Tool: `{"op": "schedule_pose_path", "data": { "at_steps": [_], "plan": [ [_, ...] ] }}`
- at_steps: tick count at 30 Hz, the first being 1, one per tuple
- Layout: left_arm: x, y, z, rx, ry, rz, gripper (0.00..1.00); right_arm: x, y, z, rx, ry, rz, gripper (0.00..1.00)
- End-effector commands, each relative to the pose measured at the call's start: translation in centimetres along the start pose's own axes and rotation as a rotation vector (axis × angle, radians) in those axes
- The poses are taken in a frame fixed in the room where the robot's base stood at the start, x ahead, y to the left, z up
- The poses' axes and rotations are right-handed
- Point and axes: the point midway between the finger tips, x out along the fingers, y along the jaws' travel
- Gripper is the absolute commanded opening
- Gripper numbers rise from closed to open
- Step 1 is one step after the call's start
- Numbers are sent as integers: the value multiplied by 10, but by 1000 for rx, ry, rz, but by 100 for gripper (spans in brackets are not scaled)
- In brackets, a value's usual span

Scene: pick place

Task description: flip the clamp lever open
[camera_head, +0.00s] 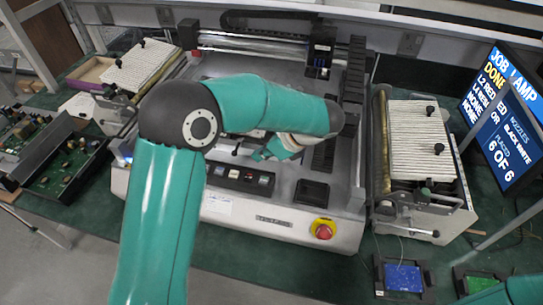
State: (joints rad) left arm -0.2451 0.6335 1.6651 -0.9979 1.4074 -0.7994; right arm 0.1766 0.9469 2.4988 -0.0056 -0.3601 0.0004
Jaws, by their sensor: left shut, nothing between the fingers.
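My left gripper (262,154) is shut with nothing in it, low over the front left part of the pick-and-place machine (278,222). My left forearm lies across the machine and hides part of its bed. A small dark piece (236,150) shows just left of the fingertips; I cannot tell whether it is the clamp lever or whether they touch. A silver handle with a dark knob (435,233) is on the front of the right feeder (418,150). My right gripper is out of view; only a teal piece of my arm shows at the lower right.
A red stop button on a yellow base (323,230) and a button panel (240,179) are at the machine's front. The gantry head (320,48) is at the back. A screen (505,125) reads "6 OF 6". Blue (403,278) and green boards lie front right.

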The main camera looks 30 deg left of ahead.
Motion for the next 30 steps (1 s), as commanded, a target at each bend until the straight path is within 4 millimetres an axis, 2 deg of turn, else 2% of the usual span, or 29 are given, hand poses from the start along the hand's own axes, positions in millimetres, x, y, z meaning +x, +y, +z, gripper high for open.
{"op": "schedule_pose_path", "data": {
  "at_steps": [1, 2, 4, 9, 23, 30],
  "plan": [
    [16, 0, -4, -3, 0, 2, 0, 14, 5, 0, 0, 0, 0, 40],
    [21, 0, -4, -3, 0, 1, 0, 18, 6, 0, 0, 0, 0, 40],
    [26, 0, 7, -5, 1, 2, 0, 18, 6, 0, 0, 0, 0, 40],
    [40, 0, 20, -2, 0, 0, 0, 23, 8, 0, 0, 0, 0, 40],
    [46, 0, 28, 1, 0, 0, 0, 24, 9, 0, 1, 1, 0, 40],
    [44, -1, 26, 20, 0, -18, 0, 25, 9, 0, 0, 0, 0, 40]
  ]
}}
